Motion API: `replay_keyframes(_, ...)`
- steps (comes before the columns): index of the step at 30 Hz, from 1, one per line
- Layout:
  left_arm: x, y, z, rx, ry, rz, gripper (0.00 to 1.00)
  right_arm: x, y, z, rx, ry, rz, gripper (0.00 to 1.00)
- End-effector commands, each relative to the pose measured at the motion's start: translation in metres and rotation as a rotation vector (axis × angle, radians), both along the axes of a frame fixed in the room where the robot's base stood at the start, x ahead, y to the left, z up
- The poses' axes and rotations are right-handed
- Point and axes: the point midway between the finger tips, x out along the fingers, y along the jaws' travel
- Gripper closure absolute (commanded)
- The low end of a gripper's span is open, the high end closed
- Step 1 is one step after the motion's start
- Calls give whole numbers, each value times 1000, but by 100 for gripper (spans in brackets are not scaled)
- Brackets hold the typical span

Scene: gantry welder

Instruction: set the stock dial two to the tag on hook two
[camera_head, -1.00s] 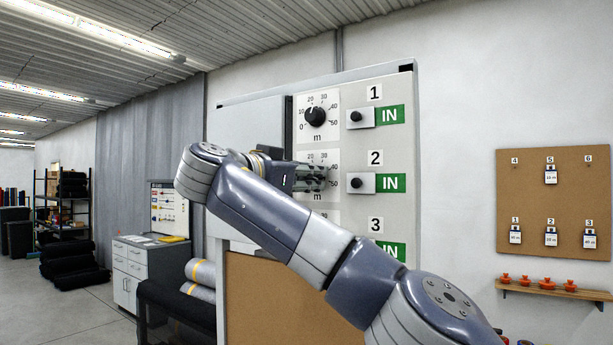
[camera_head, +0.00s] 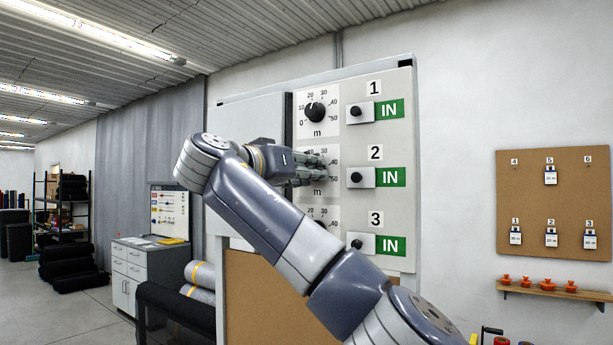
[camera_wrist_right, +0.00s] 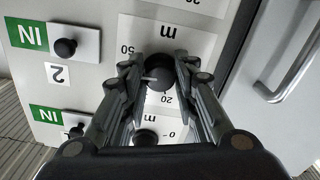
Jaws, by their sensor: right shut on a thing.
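Stock dial two is a black knob on a white scale plate in the second row of the panel. It shows in the right wrist view (camera_wrist_right: 158,72), between the fingertips. In the head view my right gripper (camera_head: 312,170) covers it. In the wrist view my right gripper (camera_wrist_right: 158,68) is shut on the knob from both sides. The knob's exact pointer reading is hard to make out. The tag on hook two (camera_head: 550,238) hangs in the lower row of the cork board, its print too small to read surely. My left gripper is not in view.
Dial one (camera_head: 315,112) is above and dial three (camera_head: 320,226) is below, partly behind my arm. Small black knobs (camera_head: 356,177) with green IN signs (camera_head: 391,177) stand right of the dials. A cabinet door handle (camera_wrist_right: 285,80) is close by in the wrist view.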

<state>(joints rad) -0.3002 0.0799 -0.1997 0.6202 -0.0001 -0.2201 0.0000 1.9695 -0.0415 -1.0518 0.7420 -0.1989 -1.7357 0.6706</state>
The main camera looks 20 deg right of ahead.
Motion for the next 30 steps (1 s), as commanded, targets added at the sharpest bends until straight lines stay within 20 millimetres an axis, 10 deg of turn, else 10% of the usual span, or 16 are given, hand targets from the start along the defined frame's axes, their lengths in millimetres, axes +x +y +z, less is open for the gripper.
replay_keyframes(30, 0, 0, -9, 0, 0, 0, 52, 0, 1, 1, -597, 761, 3, 96)
